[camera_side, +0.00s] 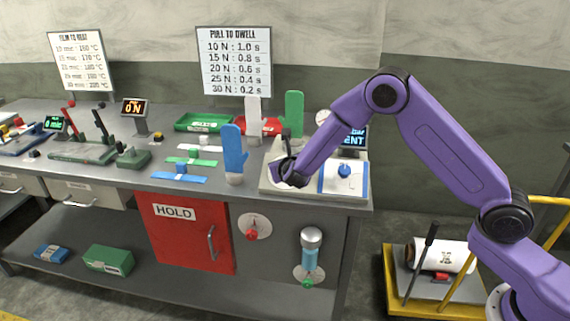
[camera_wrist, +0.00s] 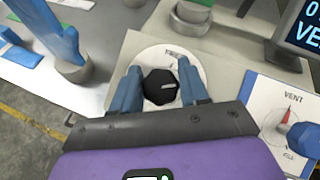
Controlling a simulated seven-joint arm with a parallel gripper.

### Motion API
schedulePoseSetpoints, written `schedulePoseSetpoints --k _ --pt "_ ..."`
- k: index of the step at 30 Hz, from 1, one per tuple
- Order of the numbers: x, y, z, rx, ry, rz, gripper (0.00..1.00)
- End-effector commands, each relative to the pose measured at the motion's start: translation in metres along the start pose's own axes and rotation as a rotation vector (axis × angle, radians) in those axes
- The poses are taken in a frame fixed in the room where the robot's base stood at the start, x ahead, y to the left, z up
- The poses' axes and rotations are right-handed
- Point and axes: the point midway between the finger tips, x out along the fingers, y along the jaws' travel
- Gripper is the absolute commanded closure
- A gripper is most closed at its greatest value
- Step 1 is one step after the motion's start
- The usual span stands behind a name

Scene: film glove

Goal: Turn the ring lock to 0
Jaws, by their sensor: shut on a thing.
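The ring lock appears as a dark faceted knob (camera_wrist: 158,88) on a round white dial (camera_wrist: 150,56), on a pale machine base. A short light mark on the knob points towards the right of the wrist view. Lettering at the dial's top looks like FREE; a 0 cannot be made out, and the fingers and wrist cover the dial's sides and near part. My gripper (camera_wrist: 161,90) has its two blue fingers shut on the knob, one on each side. In the side view my gripper (camera_side: 287,176) is low over the machine and hides the dial.
To the right is a VENT/FILL panel (camera_wrist: 262,102) with a blue knob (camera_wrist: 303,138), below a screen (camera_wrist: 307,25). A blue glove on a stand (camera_side: 234,150) is close on the left. Green (camera_side: 294,112) and white (camera_side: 253,117) gloves stand behind.

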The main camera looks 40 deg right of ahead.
Motion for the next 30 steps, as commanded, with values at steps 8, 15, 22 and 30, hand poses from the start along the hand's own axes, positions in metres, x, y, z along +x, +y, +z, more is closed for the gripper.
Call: schedulePoseSetpoints --k 8,15,22,30 --pt "-0.0002 -0.0005 0.0008 -0.208 -0.001 0.158 0.86" --pt "-0.0004 0.0007 0.0007 -0.389 -0.002 0.298 0.86" --pt "-0.0005 0.0015 0.0007 -0.559 -0.002 0.429 0.86" --pt "-0.001 0.0027 -0.0002 -0.728 -0.002 0.558 0.86"
